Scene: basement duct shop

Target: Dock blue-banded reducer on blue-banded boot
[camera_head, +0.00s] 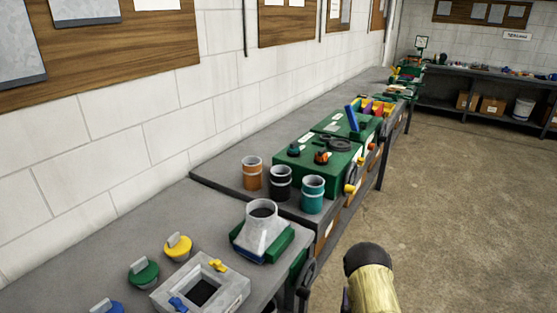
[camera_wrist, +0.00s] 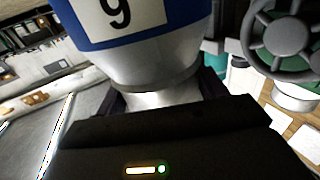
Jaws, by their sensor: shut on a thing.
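The blue-banded reducer (camera_wrist: 150,65) fills the top middle of the wrist view. It is grey metal with a wide blue band and a white label marked 9. My gripper (camera_wrist: 160,100) is shut on its narrower neck, with a dark finger on each side. A grey metal boot (camera_head: 264,238) with a round open collar stands upright in a green holder on the near bench in the head view. Blue shows along its lower front edge. The reducer and my gripper's fingers cannot be made out in the head view, so their distance from the boot cannot be told.
A square grey open box (camera_head: 232,290) with blue and yellow clips sits in front of the boot. Yellow (camera_head: 178,248) and green (camera_head: 143,272) handled caps lie left. Orange, black and teal cups (camera_head: 313,195) stand behind, before a green case (camera_head: 320,165). Floor right is clear.

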